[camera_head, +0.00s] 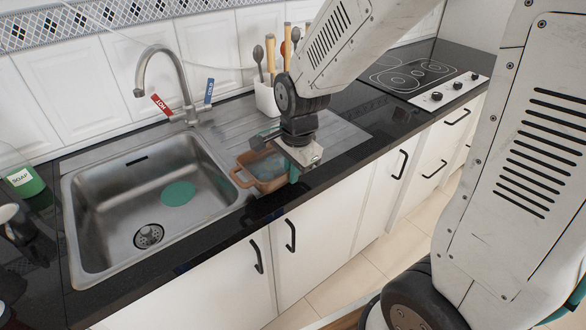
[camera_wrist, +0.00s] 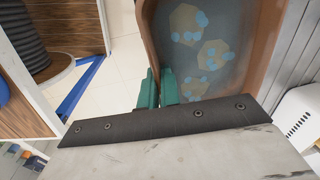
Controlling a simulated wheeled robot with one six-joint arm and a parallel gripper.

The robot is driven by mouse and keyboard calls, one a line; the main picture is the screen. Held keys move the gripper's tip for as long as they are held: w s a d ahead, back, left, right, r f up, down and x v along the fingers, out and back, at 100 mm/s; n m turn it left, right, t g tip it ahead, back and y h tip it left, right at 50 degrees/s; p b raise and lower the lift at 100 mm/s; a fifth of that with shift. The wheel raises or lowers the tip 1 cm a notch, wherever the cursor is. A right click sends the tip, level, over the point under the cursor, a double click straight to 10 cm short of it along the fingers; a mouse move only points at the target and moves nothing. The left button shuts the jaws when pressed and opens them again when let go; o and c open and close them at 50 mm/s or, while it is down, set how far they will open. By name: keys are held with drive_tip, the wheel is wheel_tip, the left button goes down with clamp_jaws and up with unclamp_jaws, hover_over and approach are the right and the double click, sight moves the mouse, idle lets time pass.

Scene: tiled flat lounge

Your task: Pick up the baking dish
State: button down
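The baking dish (camera_head: 259,184) is brown-orange with a blue patterned inside. It is at the front edge of the counter, just right of the sink, with a handle on its left end. In the head view I cannot tell whether it rests on the counter or is slightly raised. My gripper (camera_head: 293,171) is at its right end. In the wrist view the green fingertips of my gripper (camera_wrist: 158,88) are close together at the wall of the baking dish (camera_wrist: 152,35), one on each side, and appear shut on it. My gripper hides part of the dish.
The steel sink (camera_head: 105,190) with its faucet (camera_head: 165,60) is left of the dish. A utensil holder (camera_head: 266,98) stands behind it on the drainboard (camera_head: 225,120). The stove (camera_head: 415,75) is at the right.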

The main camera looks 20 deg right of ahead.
drive_tip(key=shift+s+a+r, duration=0.1)
drive_tip(key=shift+s+a, duration=0.05)
drive_tip(key=shift+s, duration=0.15)
